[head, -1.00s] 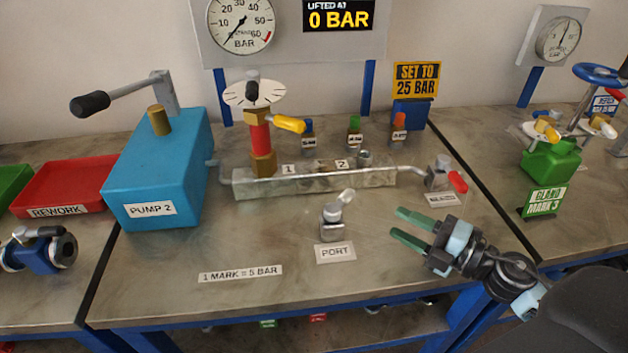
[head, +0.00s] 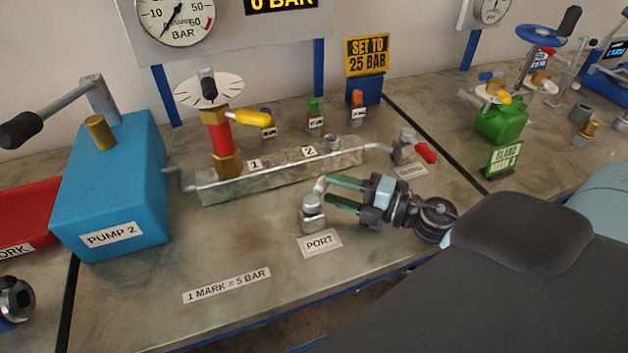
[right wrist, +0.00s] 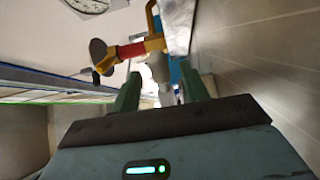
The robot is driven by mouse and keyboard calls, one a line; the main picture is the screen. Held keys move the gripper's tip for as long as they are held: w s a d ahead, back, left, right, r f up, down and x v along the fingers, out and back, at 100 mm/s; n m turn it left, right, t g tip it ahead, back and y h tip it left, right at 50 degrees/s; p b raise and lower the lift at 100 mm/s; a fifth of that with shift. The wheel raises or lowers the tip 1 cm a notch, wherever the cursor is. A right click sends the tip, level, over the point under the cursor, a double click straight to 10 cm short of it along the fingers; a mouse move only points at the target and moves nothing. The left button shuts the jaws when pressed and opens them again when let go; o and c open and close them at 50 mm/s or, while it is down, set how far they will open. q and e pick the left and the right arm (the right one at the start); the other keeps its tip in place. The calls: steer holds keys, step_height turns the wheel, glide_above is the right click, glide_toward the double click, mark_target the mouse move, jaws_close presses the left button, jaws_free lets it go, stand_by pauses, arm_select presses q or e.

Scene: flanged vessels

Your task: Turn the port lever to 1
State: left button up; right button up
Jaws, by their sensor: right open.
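The port valve (head: 312,214) is a small metal block with a grey lever (head: 320,186) on top, behind the PORT label (head: 320,243). The lever leans up and to the right. My right gripper (head: 330,188) comes in from the right, its two green fingers open, with the tips at the lever's end. In the right wrist view grey metal, likely the lever (right wrist: 160,72), shows between the open fingers (right wrist: 162,82); contact cannot be told. The digits 1 (head: 254,164) and 2 (head: 308,151) are on the manifold (head: 280,172).
The blue pump (head: 112,190) with its long handle stands at the left. A red and brass valve (head: 220,140) with a yellow lever rises from the manifold. A red-handled valve (head: 405,148) stands at its right end.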

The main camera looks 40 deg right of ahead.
steer(key=shift+p+x, duration=0.5)
steer(key=shift+x, duration=2.25)
steer(key=shift+c, duration=0.3)
jaws_close()
